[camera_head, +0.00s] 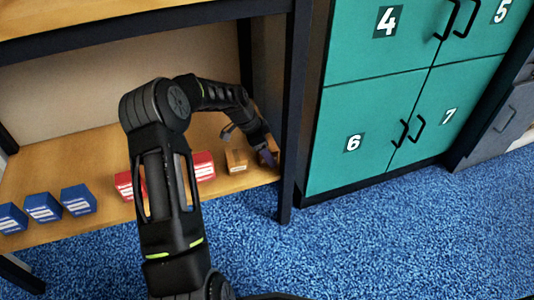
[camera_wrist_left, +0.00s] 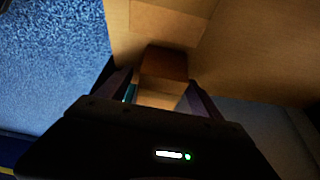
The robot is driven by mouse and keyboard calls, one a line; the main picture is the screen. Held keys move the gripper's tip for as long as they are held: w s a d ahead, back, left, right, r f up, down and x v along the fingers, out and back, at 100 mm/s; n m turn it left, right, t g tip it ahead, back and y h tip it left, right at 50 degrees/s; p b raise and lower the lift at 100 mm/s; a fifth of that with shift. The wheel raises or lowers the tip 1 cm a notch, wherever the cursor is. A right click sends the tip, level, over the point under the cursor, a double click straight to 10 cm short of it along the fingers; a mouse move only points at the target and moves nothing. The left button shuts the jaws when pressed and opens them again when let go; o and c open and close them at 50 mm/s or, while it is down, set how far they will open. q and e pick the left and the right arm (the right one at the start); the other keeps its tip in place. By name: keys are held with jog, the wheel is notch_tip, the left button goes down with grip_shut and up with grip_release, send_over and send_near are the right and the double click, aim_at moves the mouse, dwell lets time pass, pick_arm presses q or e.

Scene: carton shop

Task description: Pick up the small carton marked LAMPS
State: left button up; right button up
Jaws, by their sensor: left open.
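Two small brown cartons sit at the right end of the wooden shelf. One carton (camera_head: 236,160) shows fully, and the other carton (camera_head: 273,158) is partly hidden by my left gripper (camera_head: 267,148). No LAMPS marking can be read on either. In the left wrist view, a brown carton (camera_wrist_left: 164,62) lies between the spread fingers of my left gripper (camera_wrist_left: 160,92). The fingers are open around it, and I cannot tell whether they touch it. My right gripper is not in view.
Blue cartons (camera_head: 77,200) and red cartons (camera_head: 203,166) stand farther left on the shelf (camera_head: 110,212). A dark shelf post (camera_head: 290,130) rises just right of my left gripper. Teal lockers (camera_head: 375,110) stand beyond it. The blue carpet (camera_head: 400,240) is clear.

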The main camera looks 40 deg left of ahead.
pick_arm(q)
jog(key=c, duration=1.4)
jog(key=shift+r, duration=0.15)
jog(key=shift+c, duration=0.2)
notch_tip(320, 180, up, 10)
jog(key=p, duration=0.4)
